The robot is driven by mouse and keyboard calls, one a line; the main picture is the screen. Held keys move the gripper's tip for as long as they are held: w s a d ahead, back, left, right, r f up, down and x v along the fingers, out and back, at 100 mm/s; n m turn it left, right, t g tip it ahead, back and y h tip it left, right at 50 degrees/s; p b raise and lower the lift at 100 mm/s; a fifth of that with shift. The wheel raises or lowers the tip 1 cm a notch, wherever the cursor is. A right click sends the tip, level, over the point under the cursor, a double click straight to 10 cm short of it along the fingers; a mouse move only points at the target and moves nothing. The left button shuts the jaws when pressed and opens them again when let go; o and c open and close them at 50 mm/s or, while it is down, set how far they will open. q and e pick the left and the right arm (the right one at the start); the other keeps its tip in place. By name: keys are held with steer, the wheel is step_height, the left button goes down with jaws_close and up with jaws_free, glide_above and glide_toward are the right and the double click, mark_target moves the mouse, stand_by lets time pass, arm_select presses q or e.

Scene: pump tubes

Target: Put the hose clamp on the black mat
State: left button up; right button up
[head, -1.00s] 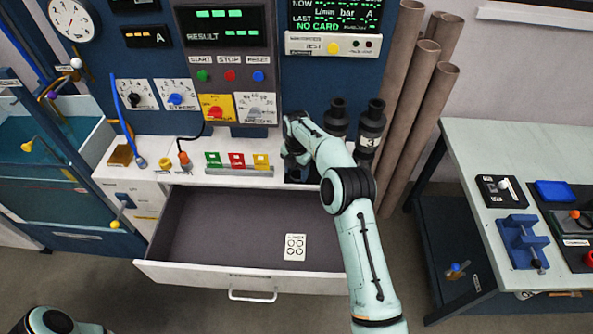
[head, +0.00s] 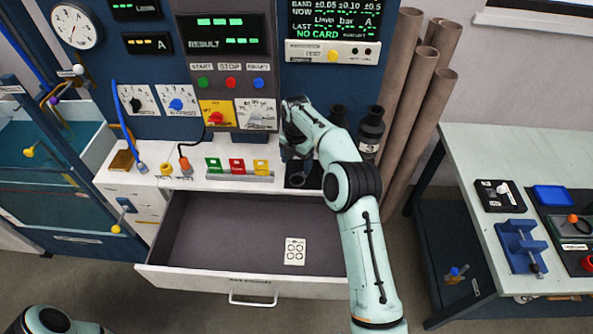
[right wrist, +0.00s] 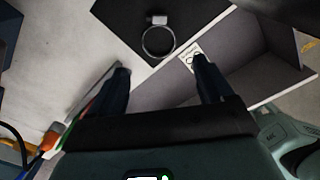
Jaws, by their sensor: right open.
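The hose clamp (right wrist: 158,41), a thin silver ring with a small screw housing, lies on the black mat (right wrist: 195,14) in the right wrist view, close to the mat's edge. In the head view the mat (head: 314,179) shows on the white bench top, partly hidden by my right arm. My right gripper (right wrist: 162,80) is open, its two dark fingers apart with nothing between them. The clamp is beyond the fingertips, apart from them. In the head view the right gripper (head: 290,153) is above the mat's back left part. My left gripper is out of view.
An open grey drawer (head: 215,235) holding a white card (head: 294,251) juts out below the bench. Green, red and yellow cards (head: 237,166) stand left of the mat. Dark cylinders (head: 370,132) and tall brown tubes (head: 418,110) stand to the right.

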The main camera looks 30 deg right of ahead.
step_height(320, 180, up, 5)
steer(key=shift+f, duration=0.1)
steer(key=shift+f, duration=0.1)
stand_by(0.6)
